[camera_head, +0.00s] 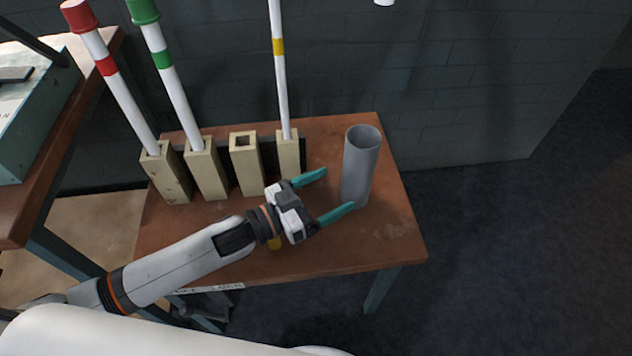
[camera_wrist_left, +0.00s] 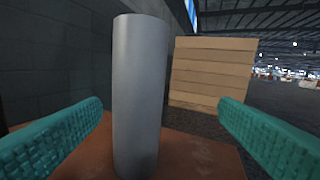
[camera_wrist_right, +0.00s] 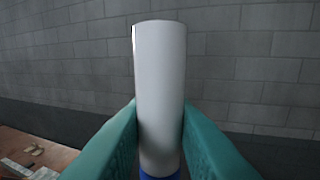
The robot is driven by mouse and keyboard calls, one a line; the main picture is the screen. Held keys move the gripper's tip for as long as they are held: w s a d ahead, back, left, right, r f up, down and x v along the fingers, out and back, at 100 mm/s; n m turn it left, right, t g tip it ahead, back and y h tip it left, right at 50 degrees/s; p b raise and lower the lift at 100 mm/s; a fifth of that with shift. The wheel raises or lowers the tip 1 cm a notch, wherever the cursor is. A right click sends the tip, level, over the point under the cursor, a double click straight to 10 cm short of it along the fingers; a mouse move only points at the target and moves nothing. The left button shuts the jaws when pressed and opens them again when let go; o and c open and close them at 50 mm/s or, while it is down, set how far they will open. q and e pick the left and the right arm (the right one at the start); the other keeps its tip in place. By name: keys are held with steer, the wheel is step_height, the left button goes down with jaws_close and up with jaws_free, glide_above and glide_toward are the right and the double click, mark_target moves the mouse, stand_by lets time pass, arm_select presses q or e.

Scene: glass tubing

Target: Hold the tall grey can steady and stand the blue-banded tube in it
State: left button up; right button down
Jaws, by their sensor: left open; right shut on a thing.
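The tall grey can (camera_head: 357,175) stands upright and open-topped near the right side of the small brown table. My left gripper (camera_head: 338,189) is open, its teal fingers pointing at the can from the left. In the left wrist view the can (camera_wrist_left: 138,95) shows between the spread fingers, closer to the left one, and neither finger visibly touches it. My right gripper (camera_wrist_right: 160,108) is shut on a white tube (camera_wrist_right: 160,65) with a blue part (camera_wrist_right: 160,175) at the bottom edge of the right wrist view. The right gripper is outside the head view.
Wooden square holders stand left of the can; one (camera_head: 245,165) is empty. The others hold a red-capped tube (camera_head: 122,100), a green-capped tube (camera_head: 175,90) and a yellow-banded tube (camera_head: 281,80). A block wall (camera_head: 460,90) rises behind the table (camera_head: 330,255).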

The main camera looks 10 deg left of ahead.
mark_target(366, 161)
arm_select(q)
steer(key=shift+w+a+m, duration=0.5)
steer(key=shift+w+a, duration=0.35)
steer(key=shift+w, duration=0.3)
steer(key=x, duration=1.1)
steer(key=shift+d+f, duration=0.1)
steer(key=shift+f, duration=0.1)
steer(key=shift+c, duration=0.2)
steer(key=c, duration=1.1)
steer(key=shift+o, duration=0.2)
